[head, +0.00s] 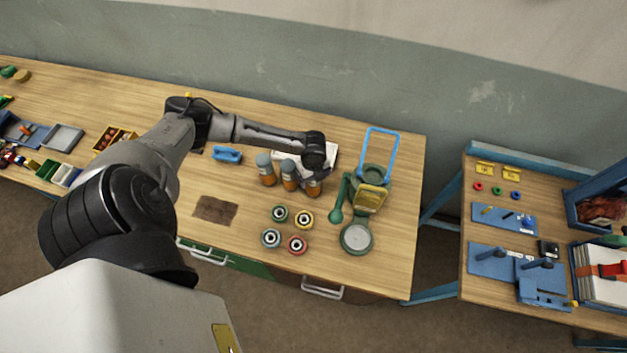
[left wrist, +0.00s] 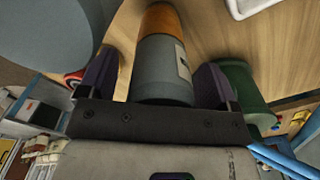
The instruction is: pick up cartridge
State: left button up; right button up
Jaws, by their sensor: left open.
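Several orange cartridges with grey tops stand in a row on the wooden table in the head view: a left one (head: 266,170), a middle one (head: 288,176) and a right one (head: 313,187). My left gripper (head: 313,168) is over the right one and partly hides it. In the left wrist view, a cartridge (left wrist: 162,68) with a grey end and an orange part lies between the two dark fingers of my open left gripper (left wrist: 157,82). Whether a finger touches it I cannot tell. My right gripper is not in view.
A green tool with a round pan (head: 356,238) and a blue frame (head: 379,142) are to the right. A brown mat (head: 215,209) lies left. A white tray (head: 330,157) is behind the gripper.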

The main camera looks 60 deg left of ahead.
pick_arm(q)
jog(key=shift+f, duration=0.1)
jog(key=c, duration=1.1)
jog(key=shift+c, duration=0.4)
